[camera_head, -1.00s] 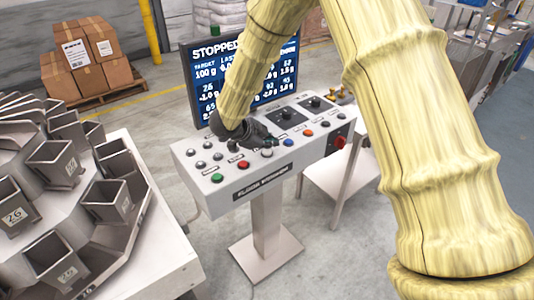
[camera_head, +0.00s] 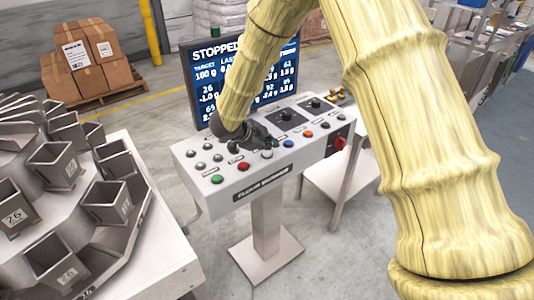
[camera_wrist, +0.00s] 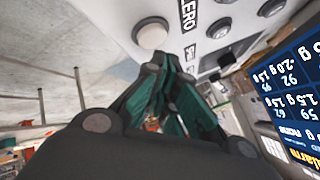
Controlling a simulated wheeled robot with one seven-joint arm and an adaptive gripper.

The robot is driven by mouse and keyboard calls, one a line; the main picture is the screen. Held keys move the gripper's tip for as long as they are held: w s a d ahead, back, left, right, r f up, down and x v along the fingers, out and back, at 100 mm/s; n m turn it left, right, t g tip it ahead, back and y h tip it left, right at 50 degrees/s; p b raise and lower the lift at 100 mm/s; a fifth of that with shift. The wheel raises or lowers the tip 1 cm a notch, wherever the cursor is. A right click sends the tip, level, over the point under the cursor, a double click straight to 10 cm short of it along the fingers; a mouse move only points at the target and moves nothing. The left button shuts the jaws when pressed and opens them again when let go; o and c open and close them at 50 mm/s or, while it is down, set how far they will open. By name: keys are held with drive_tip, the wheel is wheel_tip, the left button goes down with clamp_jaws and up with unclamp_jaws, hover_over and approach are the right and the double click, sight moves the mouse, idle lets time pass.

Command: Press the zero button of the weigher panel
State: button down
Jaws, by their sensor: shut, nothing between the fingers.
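The weigher panel (camera_head: 205,182) is a pale sloped console on a pedestal, with coloured buttons along its front edge. In the wrist view, a whitish round button (camera_wrist: 151,34) sits beside a printed ZERO label (camera_wrist: 188,14). A whitish button (camera_head: 267,154) also shows in the head view, between the red and blue ones. My gripper (camera_wrist: 172,68) is shut and empty, its dark fingers with green inner faces close to the panel near the whitish button. I cannot tell whether the tips touch anything. In the head view my gripper (camera_head: 262,142) partly hides the panel's middle.
Red (camera_head: 243,166), green (camera_head: 217,179) and blue (camera_head: 288,144) buttons flank the whitish one. A screen (camera_head: 203,88) reading STOPPED stands behind the panel. Metal weigh buckets (camera_head: 104,202) are at left. Cardboard boxes (camera_head: 82,58) sit on a pallet behind.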

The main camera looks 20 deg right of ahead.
sight(269, 154)
drive_tip(key=shift+f, duration=0.15)
drive_tip(key=shift+f, duration=0.3)
drive_tip(key=shift+f, duration=0.45)
idle(1.0)
drive_tip(key=shift+r, duration=0.1)
drive_tip(key=shift+r+p, duration=0.6)
drive_tip(key=shift+r, duration=0.2)
drive_tip(key=shift+r, duration=0.1)
drive_tip(key=shift+r+p, duration=1.95)
drive_tip(key=shift+r, duration=0.5)
drive_tip(key=shift+f, duration=0.1)
